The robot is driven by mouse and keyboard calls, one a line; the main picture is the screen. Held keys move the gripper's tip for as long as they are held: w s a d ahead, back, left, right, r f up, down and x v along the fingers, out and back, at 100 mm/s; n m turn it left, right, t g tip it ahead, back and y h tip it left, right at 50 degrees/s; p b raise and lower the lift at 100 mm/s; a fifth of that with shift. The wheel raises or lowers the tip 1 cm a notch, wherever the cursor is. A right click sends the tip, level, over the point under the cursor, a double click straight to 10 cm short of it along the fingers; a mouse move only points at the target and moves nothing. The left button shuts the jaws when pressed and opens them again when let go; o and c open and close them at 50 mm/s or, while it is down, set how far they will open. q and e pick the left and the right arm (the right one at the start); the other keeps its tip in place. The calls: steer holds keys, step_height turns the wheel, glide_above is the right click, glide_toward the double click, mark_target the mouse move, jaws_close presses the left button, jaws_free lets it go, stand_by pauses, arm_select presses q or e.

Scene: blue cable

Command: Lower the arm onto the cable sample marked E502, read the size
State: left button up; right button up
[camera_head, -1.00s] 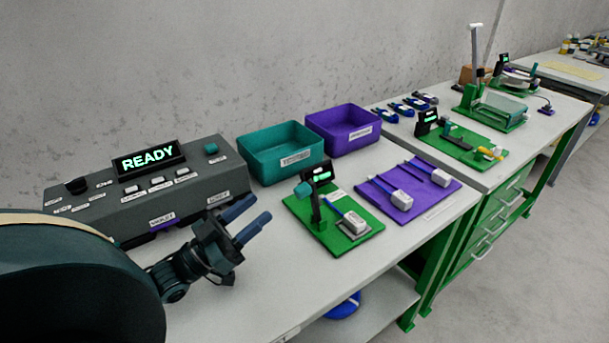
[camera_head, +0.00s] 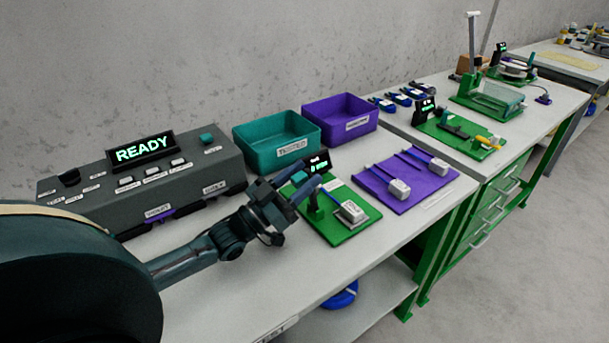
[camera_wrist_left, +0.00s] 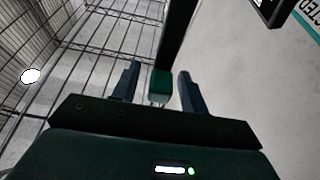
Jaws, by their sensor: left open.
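A small gauge stands on a green board (camera_head: 364,229), with a black display (camera_head: 317,162) on a dark post and a teal knob (camera_head: 299,178) on its arm. On the board lies a blue cable sample with a white block (camera_head: 350,212) at its end; no mark on it can be read. My left gripper (camera_head: 300,180) is open at the teal knob. In the left wrist view the teal knob (camera_wrist_left: 160,84) shows between the fingers of my left gripper (camera_wrist_left: 158,82), not gripped. The fingers partly hide the gauge. My right gripper is not in view.
A purple mat (camera_head: 412,203) with two more cable samples lies to the right. A teal bin (camera_head: 270,148) and a purple bin (camera_head: 338,127) stand behind. A grey console (camera_head: 140,185) reading READY is at the left. The table front is clear.

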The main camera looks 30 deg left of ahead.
arm_select(q)
steer(key=shift+w+d+r, duration=0.2)
steer(key=shift+w+r, duration=0.05)
steer(key=shift+w, duration=0.2)
jaws_close()
stand_by(0.4)
